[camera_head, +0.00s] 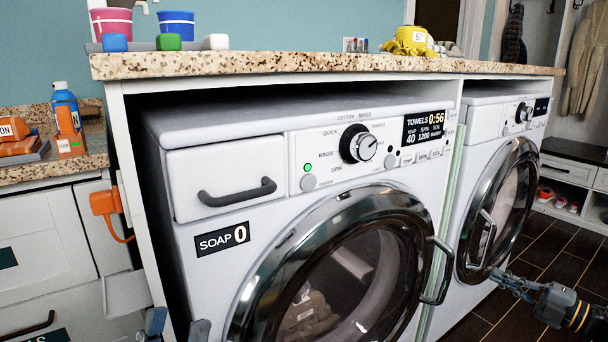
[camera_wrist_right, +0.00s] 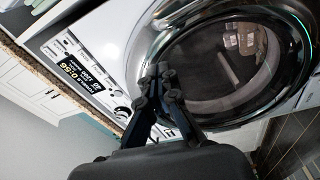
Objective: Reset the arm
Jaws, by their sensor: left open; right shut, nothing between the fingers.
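My right gripper (camera_head: 497,275) comes in from the lower right in the head view, in front of the washers. It is shut and empty. In the right wrist view its fingers (camera_wrist_right: 163,72) are together, in front of the nearer washer's round door (camera_wrist_right: 230,60). I cannot tell whether they touch the machine. My left gripper (camera_head: 177,326) shows only as two fingertips at the bottom edge of the head view. They are apart with nothing between them, below the left side of the nearer washer (camera_head: 270,210).
The nearer washer's display (camera_head: 424,127) reads TOWELS 0:56, and its door looks closed with laundry inside. A second washer (camera_head: 500,180) stands to the right. A granite counter (camera_head: 300,64) covers both. Dark floor (camera_head: 540,250) is open at right.

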